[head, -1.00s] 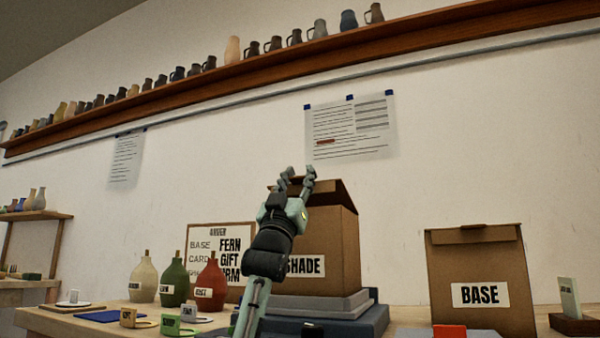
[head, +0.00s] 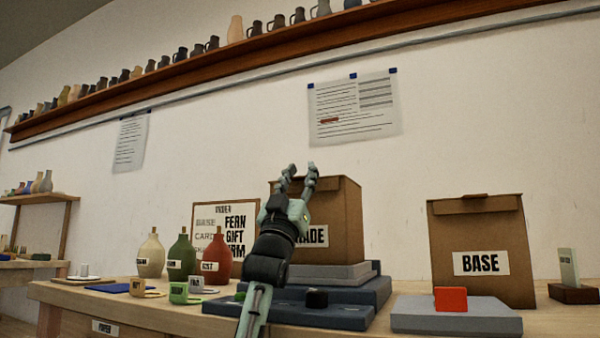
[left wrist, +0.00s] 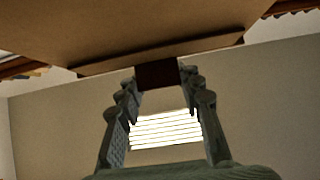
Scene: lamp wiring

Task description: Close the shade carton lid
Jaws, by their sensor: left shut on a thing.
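The shade carton (head: 340,225) is a brown box with a partly hidden label, standing on grey and dark blue blocks. Its lid (head: 335,182) lies about level across the top in the head view. My left gripper (head: 300,169) is in front of the carton at its top edge, covering part of the front and label. In the left wrist view, the lid's brown tab (left wrist: 157,74) sits between the fingertips of my left gripper (left wrist: 160,85), which is shut on it. The carton's brown panel fills the top of that view. My right gripper is not in view.
The base carton (head: 480,240) stands to the right, behind a grey block (head: 455,316) with a red piece (head: 451,299). Green (head: 181,258) and red (head: 216,258) bottles and an order board stand left of the shade carton.

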